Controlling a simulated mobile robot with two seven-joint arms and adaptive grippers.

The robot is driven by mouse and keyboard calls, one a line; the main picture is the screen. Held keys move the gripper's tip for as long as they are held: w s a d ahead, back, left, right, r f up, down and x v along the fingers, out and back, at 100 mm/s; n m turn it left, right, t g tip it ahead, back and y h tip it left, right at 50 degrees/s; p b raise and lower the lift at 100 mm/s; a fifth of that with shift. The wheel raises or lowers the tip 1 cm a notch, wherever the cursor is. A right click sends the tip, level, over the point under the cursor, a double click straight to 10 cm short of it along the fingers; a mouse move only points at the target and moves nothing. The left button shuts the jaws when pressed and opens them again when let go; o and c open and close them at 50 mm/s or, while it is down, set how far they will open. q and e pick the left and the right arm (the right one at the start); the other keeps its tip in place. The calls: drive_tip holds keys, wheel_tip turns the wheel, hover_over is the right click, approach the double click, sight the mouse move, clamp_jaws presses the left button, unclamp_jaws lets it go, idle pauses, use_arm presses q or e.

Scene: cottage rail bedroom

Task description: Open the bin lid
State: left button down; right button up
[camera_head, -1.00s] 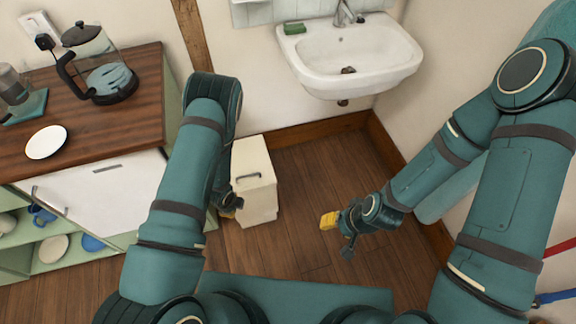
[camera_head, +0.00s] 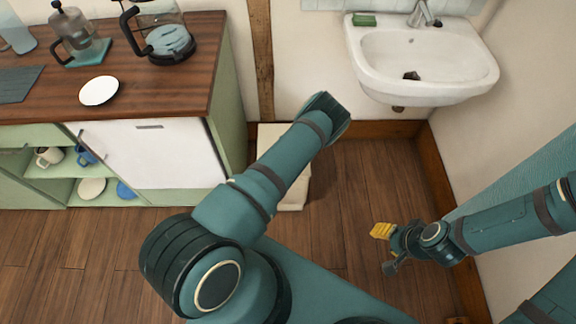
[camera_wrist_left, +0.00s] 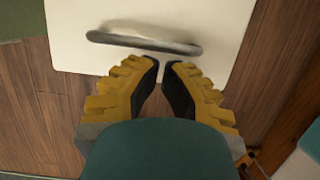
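The cream bin (camera_head: 295,197) stands on the floor against the wall, largely hidden behind my left arm in the head view. In the left wrist view its pale lid (camera_wrist_left: 215,18) fills the upper middle, with a curved grey handle (camera_wrist_left: 145,43) across it. My left gripper (camera_wrist_left: 160,64) has yellow fingers with dark pads. Its tips are nearly together, just below the handle in the picture, with nothing seen between them. The lid looks closed. My right gripper (camera_head: 382,231) is over the floor at the right, away from the bin; its opening is unclear.
A green cabinet with a wooden top (camera_head: 190,70) stands left of the bin, carrying a glass carafe (camera_head: 160,40) and a white plate (camera_head: 99,91). A white sink (camera_head: 425,60) hangs on the wall to the right. The wooden floor (camera_head: 350,195) between is clear.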

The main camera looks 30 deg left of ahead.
use_arm(q)
drive_tip(key=shift+x, duration=1)
drive_tip(key=shift+r, duration=0.15)
